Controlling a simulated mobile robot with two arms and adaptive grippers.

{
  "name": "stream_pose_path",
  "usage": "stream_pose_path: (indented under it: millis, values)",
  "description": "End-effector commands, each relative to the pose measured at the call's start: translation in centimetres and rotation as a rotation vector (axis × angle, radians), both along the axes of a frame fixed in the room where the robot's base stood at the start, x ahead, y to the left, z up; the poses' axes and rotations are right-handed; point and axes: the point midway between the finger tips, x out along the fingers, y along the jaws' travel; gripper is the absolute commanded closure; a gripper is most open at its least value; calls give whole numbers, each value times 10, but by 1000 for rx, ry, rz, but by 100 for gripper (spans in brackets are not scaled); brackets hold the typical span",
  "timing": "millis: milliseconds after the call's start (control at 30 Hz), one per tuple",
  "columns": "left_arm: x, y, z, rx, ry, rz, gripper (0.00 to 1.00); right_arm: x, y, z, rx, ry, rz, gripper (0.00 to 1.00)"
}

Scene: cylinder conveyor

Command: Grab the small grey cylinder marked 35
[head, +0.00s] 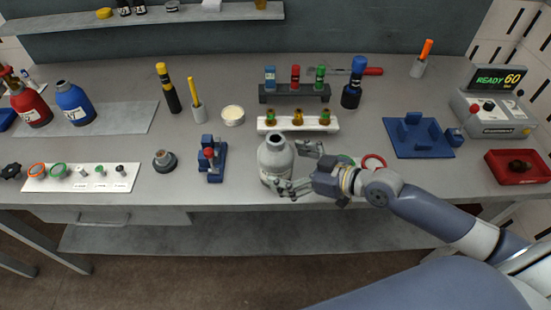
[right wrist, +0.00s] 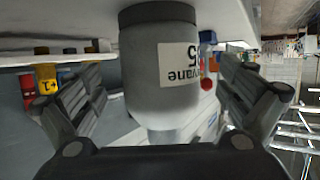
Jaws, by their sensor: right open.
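The small grey cylinder (head: 273,160) stands upright near the front edge of the table in the head view, with a narrow neck on top. In the right wrist view the grey cylinder (right wrist: 140,75) fills the middle, with a white label (right wrist: 179,66) partly readable as "vane" and "5". My right gripper (head: 289,166) is open, with one finger on the far side of the cylinder and one on the near side. In the right wrist view gaps show between the cylinder and both fingers. My left gripper is not in view.
A white block with several small fittings (head: 264,124) stands just behind the cylinder. A blue clamp stand (head: 217,163) and a dark round part (head: 165,160) are to its left. Red and green rings (head: 374,162) lie near my right wrist. The table's front edge is close.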

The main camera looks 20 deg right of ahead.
Motion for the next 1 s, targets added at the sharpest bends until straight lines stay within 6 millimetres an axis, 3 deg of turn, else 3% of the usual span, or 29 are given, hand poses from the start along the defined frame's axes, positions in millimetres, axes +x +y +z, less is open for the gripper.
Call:
stream_pose_path:
  millis: [200, 467, 833, 1000]
  values:
    - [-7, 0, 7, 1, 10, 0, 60, 16, 13, -6, 1, 0, -1, 3]
    - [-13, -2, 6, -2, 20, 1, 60, 17, 14, -8, -1, 0, 0, 3]
    - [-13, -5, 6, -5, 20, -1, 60, 16, 14, -8, -2, 0, -1, 84]
    - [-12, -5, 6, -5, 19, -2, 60, 18, 14, -4, 2, -9, -2, 84]
